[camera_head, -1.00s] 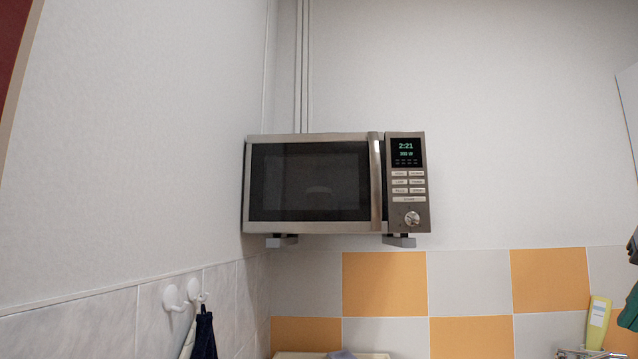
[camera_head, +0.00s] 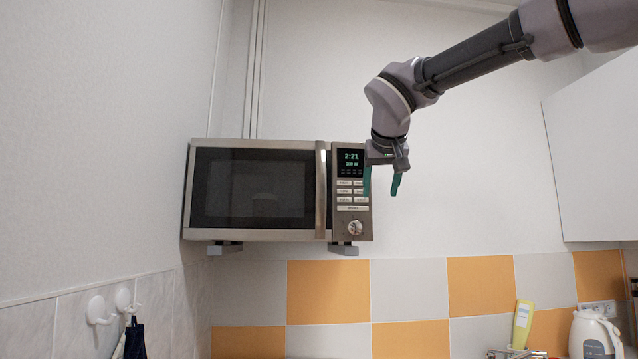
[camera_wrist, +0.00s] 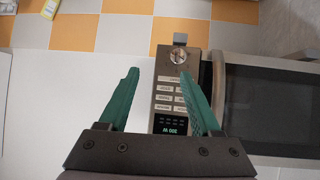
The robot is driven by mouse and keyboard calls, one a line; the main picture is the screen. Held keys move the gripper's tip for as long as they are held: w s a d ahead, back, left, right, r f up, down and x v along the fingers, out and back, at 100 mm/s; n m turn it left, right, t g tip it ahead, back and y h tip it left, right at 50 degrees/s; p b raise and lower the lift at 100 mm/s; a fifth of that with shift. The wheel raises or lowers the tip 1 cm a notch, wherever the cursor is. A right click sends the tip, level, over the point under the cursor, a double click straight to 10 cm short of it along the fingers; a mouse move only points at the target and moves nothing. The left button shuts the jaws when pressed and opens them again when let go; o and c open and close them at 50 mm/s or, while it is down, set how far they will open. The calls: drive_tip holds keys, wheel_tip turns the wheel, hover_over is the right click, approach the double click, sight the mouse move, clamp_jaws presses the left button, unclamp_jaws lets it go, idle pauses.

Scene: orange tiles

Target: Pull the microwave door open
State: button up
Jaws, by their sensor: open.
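The microwave (camera_head: 256,236) is mounted on the wall on two brackets, its door (camera_head: 254,188) shut. The upright metal handle (camera_head: 320,190) is on the door's right edge, beside the control panel (camera_head: 352,210) with its lit display and knob. My gripper (camera_head: 382,187) hangs fingers down near the panel's right side, right of the handle. Its green fingers are open and hold nothing. In the wrist view, the fingers (camera_wrist: 158,88) frame bare wall and part of the panel (camera_wrist: 168,100); the handle (camera_wrist: 218,85) lies to the right of both fingers.
A white cabinet (camera_head: 597,150) is on the right. Orange and white tiles (camera_head: 328,293) cover the lower wall. A yellow bottle (camera_head: 523,322) and a white kettle (camera_head: 592,338) stand at lower right. White hooks (camera_head: 98,309) are on the left wall. The wall right of the microwave is bare.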

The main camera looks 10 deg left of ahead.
drive_tip(key=n+t+y, duration=0.1)
drive_tip(key=t+y, duration=0.1)
approach(321, 180)
drive_tip(key=x, duration=1)
drive_tip(key=shift+w+f, duration=0.1)
drive_tip(key=shift+w, duration=0.2)
clamp_jaws()
idle(0.5)
